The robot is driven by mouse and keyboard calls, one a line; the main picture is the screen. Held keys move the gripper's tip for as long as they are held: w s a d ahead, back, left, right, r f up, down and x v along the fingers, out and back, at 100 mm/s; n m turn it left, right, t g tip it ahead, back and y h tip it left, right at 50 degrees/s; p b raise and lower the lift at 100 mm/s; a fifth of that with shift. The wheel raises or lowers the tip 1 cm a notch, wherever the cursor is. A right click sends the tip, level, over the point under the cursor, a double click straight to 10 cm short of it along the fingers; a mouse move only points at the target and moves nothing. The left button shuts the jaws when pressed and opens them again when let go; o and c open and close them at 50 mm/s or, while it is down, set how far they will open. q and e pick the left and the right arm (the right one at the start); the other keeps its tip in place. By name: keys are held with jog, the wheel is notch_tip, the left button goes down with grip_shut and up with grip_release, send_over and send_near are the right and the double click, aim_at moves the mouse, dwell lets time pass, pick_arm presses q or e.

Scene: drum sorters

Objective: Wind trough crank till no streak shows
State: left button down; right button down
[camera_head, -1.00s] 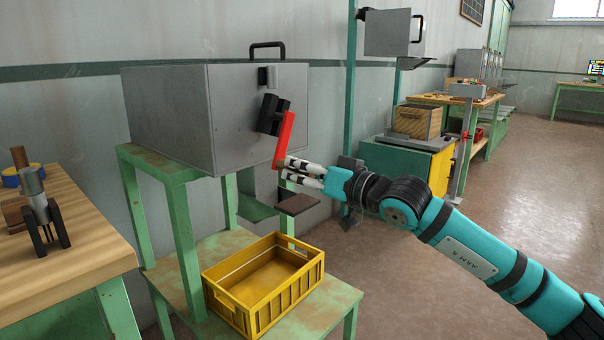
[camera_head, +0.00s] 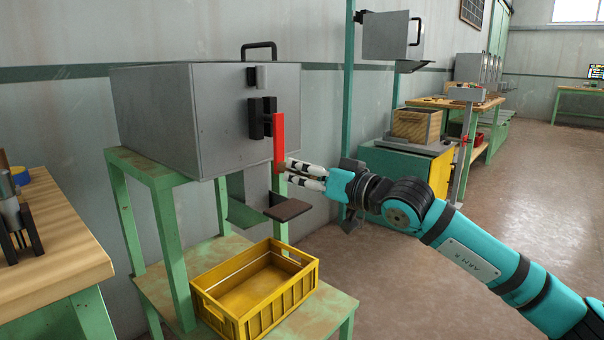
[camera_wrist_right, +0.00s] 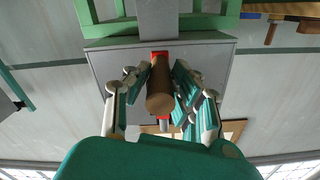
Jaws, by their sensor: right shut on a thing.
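The grey box-shaped drum sorter (camera_head: 150,110) stands on a green frame. On its front face is a black hub (camera_head: 257,118) with a red crank arm (camera_head: 279,140), which hangs nearly straight down. My right gripper (camera_head: 287,166) is at the lower end of the red arm. In the right wrist view its fingers are shut around a brown cylindrical handle (camera_wrist_right: 160,90), with red crank showing behind it. A grey chute with a dark brown plate (camera_head: 287,210) is under the box. No streak can be made out. My left gripper is not in view.
A yellow crate (camera_head: 255,312), seemingly empty, sits on the green lower shelf (camera_head: 335,312) below the chute. A wooden bench (camera_head: 60,240) with tools is at the left. A green-yellow cabinet (camera_head: 405,165) stands behind my right arm. Open floor lies to the right.

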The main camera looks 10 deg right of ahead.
jog(key=shift+d, duration=0.15)
jog(key=c, duration=1.1)
grip_release()
jog(key=shift+w, duration=0.1)
jog(key=shift+s+d, duration=0.25)
jog(key=shift+s, duration=0.2)
jog(key=v, duration=1.1)
